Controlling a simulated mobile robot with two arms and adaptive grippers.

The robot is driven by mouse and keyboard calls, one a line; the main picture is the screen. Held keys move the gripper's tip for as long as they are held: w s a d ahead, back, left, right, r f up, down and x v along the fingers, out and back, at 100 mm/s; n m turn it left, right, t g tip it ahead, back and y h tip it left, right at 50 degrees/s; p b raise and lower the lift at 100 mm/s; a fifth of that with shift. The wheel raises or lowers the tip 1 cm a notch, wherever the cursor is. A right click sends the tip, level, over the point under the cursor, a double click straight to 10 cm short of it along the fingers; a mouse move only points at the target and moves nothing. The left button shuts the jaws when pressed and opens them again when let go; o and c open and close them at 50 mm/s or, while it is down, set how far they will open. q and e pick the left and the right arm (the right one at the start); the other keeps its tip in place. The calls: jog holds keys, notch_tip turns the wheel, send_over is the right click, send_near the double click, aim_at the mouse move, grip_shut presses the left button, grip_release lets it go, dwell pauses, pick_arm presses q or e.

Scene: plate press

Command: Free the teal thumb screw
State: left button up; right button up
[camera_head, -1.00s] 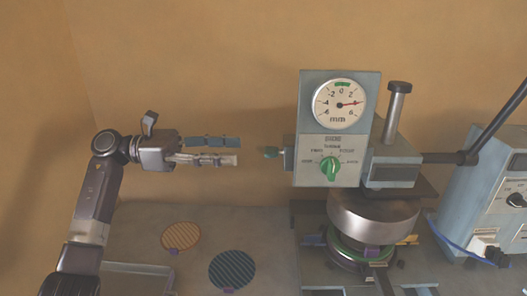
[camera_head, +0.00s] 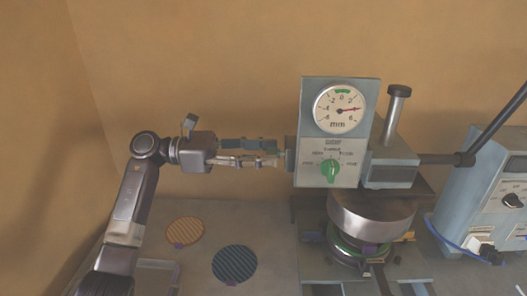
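The press head (camera_head: 309,153) is a grey-blue box with a round dial gauge (camera_head: 340,108) and a green knob (camera_head: 330,171) on its front. The teal thumb screw sticks out from its left side; my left gripper (camera_head: 275,152) now hides most or all of it. The gripper's fingers point right, one above the other, with their tips at the screw's place beside the press head. A narrow gap still shows between them, much as before. I cannot tell whether they touch the screw. My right gripper is out of view.
A round metal weight-like block (camera_head: 370,218) sits under the press head above a green-rimmed plate. An orange disc (camera_head: 185,230) and a dark striped disc (camera_head: 234,264) lie on the grey table. A blue-grey control box (camera_head: 478,200) stands at right.

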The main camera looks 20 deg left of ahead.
pick_arm(q)
jog(key=c, duration=0.9)
jog(key=shift+o, duration=0.2)
